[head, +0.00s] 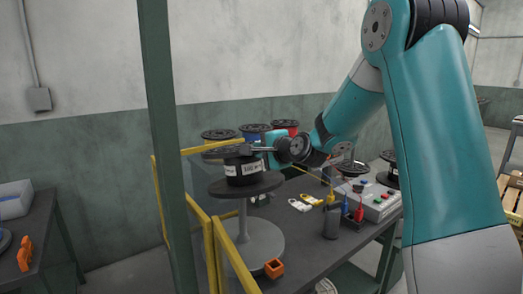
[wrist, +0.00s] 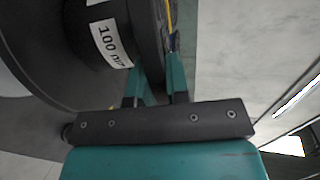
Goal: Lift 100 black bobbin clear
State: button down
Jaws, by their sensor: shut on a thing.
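The black bobbin (head: 244,170) has a white label and is at the round stand (head: 246,228) with a grey pedestal. In the head view I cannot tell whether there is a gap between the bobbin and the stand's dark top. My gripper (head: 262,149) reaches in from the right at the bobbin's upper flange. In the wrist view the bobbin (wrist: 85,45) fills the upper left, with a label reading "100 m". My gripper's two teal fingers (wrist: 160,78) are shut on the edge of its flange. The far side of the bobbin is hidden.
Several other spools stand behind, including one with blue (head: 255,131) and one with red (head: 285,127). A grey control box (head: 372,205) is on the table at right. A green post (head: 165,130) and yellow rail (head: 208,245) stand at left.

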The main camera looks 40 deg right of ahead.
jog(key=w+r+p, duration=0.1)
jog(key=r+p, duration=0.2)
jog(key=w+r+p, duration=0.1)
jog(key=r+p, duration=0.1)
jog(key=shift+w+a, duration=0.15)
jog(key=shift+w, duration=0.2)
jog(key=shift+w+r, duration=0.2)
jog(key=shift+r, duration=0.05)
